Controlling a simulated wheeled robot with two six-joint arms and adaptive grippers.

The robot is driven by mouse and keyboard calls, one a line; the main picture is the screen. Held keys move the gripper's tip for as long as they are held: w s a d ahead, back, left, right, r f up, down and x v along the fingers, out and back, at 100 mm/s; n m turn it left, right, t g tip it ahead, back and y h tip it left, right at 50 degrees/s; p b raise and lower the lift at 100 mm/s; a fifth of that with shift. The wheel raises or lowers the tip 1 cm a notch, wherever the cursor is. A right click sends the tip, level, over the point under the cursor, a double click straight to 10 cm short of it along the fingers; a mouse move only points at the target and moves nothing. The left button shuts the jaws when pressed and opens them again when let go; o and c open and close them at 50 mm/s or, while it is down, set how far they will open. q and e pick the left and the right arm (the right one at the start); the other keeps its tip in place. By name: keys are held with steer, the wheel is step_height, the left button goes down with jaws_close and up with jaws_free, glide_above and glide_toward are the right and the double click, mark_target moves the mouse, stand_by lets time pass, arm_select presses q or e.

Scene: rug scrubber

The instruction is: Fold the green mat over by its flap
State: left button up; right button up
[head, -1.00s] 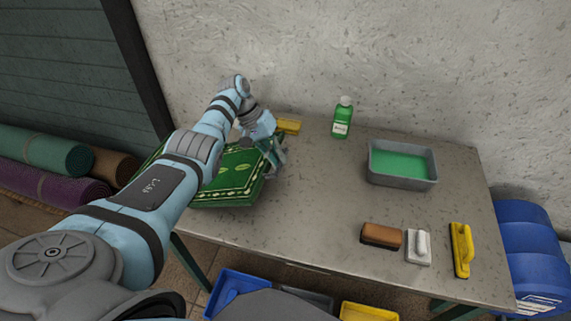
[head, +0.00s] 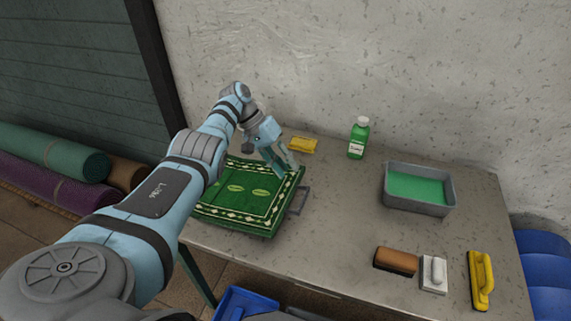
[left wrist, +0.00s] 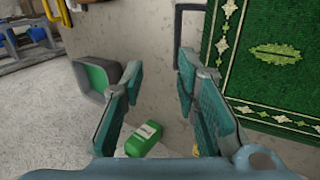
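The green mat (head: 215,207), with a cream leaf pattern and border, lies on the left part of the table. A grey loop handle (head: 300,203) sticks out at its right edge. In the left wrist view the mat (left wrist: 262,85) fills the upper right, with the dark handle (left wrist: 179,35) beside it. My left gripper (head: 285,170) is over the mat's back right corner, behind the handle in the picture. Its fingers (left wrist: 160,72) are apart with nothing between them. No separate flap can be told from the mat. My right gripper is out of view.
A yellow sponge (head: 303,145) and green bottle (head: 358,138) stand near the wall. A grey tub (head: 420,205) of green liquid is at right. A brown brush (head: 396,261), a white-handled tool (head: 433,275) and a yellow brush (head: 480,280) lie in front. The table's middle is clear.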

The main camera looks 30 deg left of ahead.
arm_select(q)
steer(key=v, duration=0.7)
steer(key=shift+r, duration=0.25)
steer(key=shift+a+f, duration=0.1)
steer(key=shift+a, duration=0.05)
